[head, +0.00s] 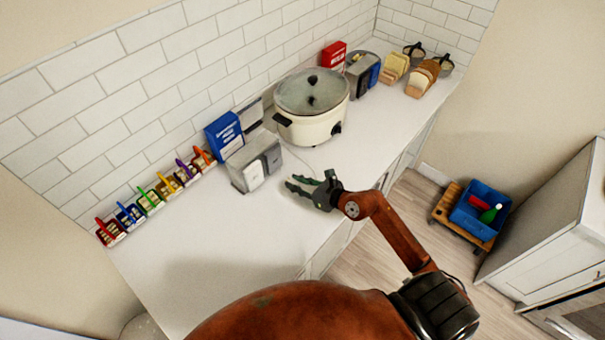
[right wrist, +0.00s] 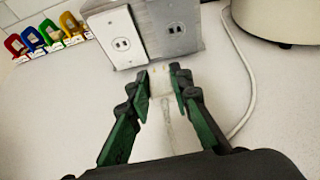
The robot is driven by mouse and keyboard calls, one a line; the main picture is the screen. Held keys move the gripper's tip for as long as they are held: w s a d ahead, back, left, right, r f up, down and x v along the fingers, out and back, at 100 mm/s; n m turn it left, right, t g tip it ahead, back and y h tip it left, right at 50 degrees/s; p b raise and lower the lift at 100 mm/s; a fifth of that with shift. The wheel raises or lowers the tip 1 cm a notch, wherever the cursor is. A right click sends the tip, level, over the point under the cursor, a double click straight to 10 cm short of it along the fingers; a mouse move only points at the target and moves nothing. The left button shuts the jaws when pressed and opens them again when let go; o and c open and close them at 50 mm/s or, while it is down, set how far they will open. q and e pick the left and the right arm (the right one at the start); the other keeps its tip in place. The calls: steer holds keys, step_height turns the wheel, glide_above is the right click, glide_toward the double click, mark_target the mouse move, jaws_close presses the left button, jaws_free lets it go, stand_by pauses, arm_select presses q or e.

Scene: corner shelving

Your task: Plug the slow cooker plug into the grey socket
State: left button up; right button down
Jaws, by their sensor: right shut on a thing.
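The slow cooker (head: 312,108), cream with a glass lid, stands on the counter; its lower side shows in the right wrist view (right wrist: 280,22). A grey box bears two outlet plates: a white socket (right wrist: 122,42) on the left and the grey socket (right wrist: 172,38) on the right. My right gripper (head: 298,185) is low over the counter in front of the box. In the right wrist view its fingers (right wrist: 163,76) are shut on a small whitish plug (right wrist: 161,86), partly hidden between them, pointing towards the plates. A gap to the grey socket cannot be judged exactly. My left gripper is not in view.
A pale cord (right wrist: 245,85) curves over the counter to the right of my fingers. A blue box (head: 224,133) and several coloured clip-top jars (head: 150,200) stand along the wall. A toaster (head: 362,74) is farther back. The front left counter is clear.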

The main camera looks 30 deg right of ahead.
steer(key=w+d, duration=0.2)
steer(key=shift+w+d+f+h, duration=0.1)
steer(key=shift+d+h, duration=0.2)
steer(key=shift+d, duration=0.05)
steer(key=shift+w+a+r+p, duration=0.15)
steer(key=shift+w+r+p, duration=0.15)
steer(key=shift+p, duration=0.85)
steer(key=shift+w+a+f, duration=0.1)
steer(key=shift+w+a, duration=0.1)
steer(key=shift+w, duration=0.4)
steer(key=shift+w+a+f, duration=0.1)
steer(key=shift+w+a, duration=0.1)
steer(key=shift+w, duration=0.35)
steer(key=shift+w+a+f, duration=0.1)
steer(key=shift+w+a, duration=0.1)
steer(key=shift+w, duration=0.4)
steer(key=shift+w+a, duration=0.2)
steer(key=shift+w, duration=0.3)
steer(key=shift+w+a, duration=0.15)
steer(key=shift+w, duration=0.3)
steer(key=shift+r+p, duration=0.1)
steer(key=shift+p, duration=0.55)
